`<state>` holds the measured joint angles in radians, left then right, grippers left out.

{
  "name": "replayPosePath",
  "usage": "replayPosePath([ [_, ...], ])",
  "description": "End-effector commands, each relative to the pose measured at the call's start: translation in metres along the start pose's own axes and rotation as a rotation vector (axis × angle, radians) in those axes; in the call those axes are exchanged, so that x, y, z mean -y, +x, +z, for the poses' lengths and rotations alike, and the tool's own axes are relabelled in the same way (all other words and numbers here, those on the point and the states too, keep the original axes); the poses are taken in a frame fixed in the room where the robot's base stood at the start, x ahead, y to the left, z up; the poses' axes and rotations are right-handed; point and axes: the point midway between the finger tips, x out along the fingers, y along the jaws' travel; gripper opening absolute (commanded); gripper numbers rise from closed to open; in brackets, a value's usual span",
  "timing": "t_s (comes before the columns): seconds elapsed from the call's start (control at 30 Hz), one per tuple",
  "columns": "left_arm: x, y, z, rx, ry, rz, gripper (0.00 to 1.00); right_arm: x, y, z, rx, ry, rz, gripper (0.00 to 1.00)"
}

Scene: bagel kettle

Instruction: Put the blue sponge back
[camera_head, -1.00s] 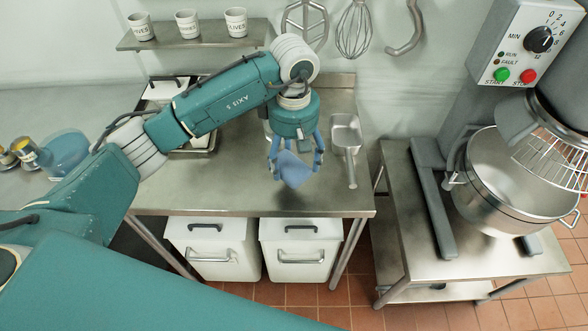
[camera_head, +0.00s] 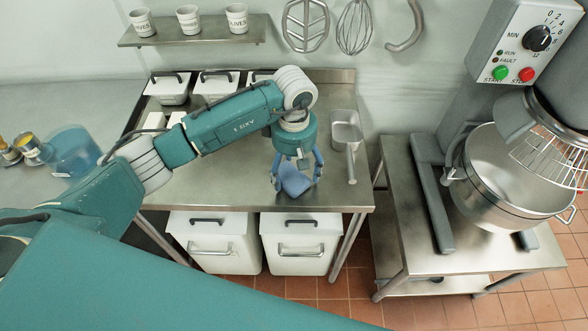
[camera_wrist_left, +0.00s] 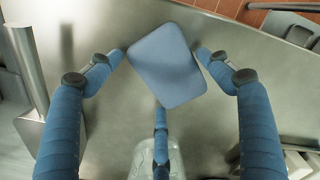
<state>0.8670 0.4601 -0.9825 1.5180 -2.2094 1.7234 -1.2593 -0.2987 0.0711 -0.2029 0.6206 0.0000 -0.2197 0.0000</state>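The blue sponge (camera_head: 295,180) is a flat rounded block, low over or on the steel table (camera_head: 230,185), near its front edge. Whether it touches the table I cannot tell. My left gripper (camera_head: 296,176) points down at it, its blue fingers around the sponge's sides. My right gripper is not in view.
A metal scoop (camera_head: 346,135) lies right of the gripper. White lidded containers (camera_head: 216,84) stand at the back, partly behind my arm. A mixer bowl (camera_head: 505,190) stands on the right table. White bins (camera_head: 300,240) are below. The table left of the sponge is clear.

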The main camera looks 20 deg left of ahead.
Motion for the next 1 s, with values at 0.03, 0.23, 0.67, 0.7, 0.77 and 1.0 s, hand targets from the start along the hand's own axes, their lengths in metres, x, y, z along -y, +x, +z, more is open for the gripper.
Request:
replayPosePath([
  [0.03, 0.0, 0.0, 0.0, 0.0, 0.0, 0.0, 0.92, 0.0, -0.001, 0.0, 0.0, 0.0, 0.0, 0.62],
  [0.23, 0.0, -0.001, 0.0, 0.0, -0.001, 0.0, 0.92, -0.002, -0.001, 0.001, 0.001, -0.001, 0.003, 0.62],
  [0.67, -0.002, -0.042, -0.002, -0.005, -0.001, 0.007, 0.92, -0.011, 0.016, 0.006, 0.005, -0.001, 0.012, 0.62],
  [0.7, -0.002, -0.051, -0.002, -0.005, 0.001, 0.007, 0.92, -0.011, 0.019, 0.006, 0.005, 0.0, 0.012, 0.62],
  [0.77, -0.002, -0.065, -0.002, -0.004, 0.0, 0.007, 0.92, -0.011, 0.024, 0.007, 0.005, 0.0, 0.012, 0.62],
  [1.0, -0.001, -0.108, -0.001, -0.002, 0.0, 0.003, 0.92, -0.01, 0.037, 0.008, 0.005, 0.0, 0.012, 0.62],
])
